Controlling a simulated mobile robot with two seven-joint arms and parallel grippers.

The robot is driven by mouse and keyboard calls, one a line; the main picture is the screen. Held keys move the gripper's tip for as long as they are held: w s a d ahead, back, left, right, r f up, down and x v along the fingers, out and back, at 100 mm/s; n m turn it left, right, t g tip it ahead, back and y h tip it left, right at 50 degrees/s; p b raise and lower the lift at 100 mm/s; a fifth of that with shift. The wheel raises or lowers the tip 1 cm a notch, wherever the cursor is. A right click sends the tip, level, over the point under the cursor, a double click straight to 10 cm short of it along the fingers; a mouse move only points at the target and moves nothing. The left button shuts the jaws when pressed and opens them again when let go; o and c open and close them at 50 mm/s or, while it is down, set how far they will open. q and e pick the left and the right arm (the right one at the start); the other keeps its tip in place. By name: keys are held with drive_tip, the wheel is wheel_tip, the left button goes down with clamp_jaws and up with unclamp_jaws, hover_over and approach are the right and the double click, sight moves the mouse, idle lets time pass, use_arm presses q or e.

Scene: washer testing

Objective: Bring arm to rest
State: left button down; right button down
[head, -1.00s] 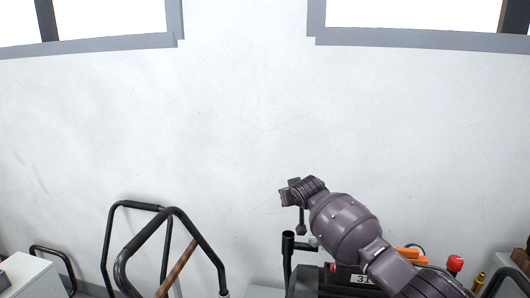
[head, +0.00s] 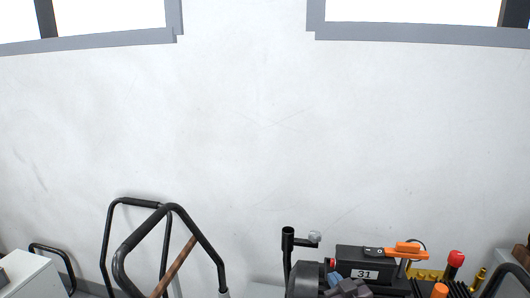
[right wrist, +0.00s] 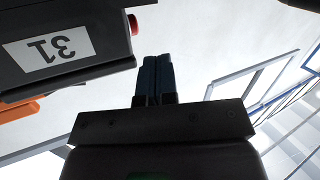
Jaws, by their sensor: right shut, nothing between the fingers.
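My right gripper (head: 335,284) shows at the bottom edge of the head view, with only its bluish fingers and part of its grey wrist in the picture. In the right wrist view my right gripper (right wrist: 155,72) has its two blue fingers pressed together with nothing between them. My left arm and gripper are not in the head view.
A black box labelled 31 (head: 345,255) stands just behind my right gripper; it also shows upside down in the wrist view (right wrist: 75,72). A black-framed cart (head: 117,262) stands left. The white wall (head: 240,130) is bare.

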drive_tip(key=s+d+f+m+g+h, duration=0.1)
drive_tip(key=s+d+f, duration=0.2)
drive_tip(key=s+f, duration=0.3)
drive_tip(key=s+d+f+m+g+h, duration=0.1)
drive_tip(key=s+d+f, duration=0.3)
drive_tip(key=s, duration=0.8)
drive_tip(key=s+d+f+m+g+h+b, duration=0.1)
drive_tip(key=s+d+f+g, duration=0.1)
drive_tip(key=s+f, duration=0.5)
drive_tip(key=shift+s+d+f+h, duration=0.35)
drive_tip(key=shift+s+d, duration=0.35)
drive_tip(key=shift+s, duration=0.35)
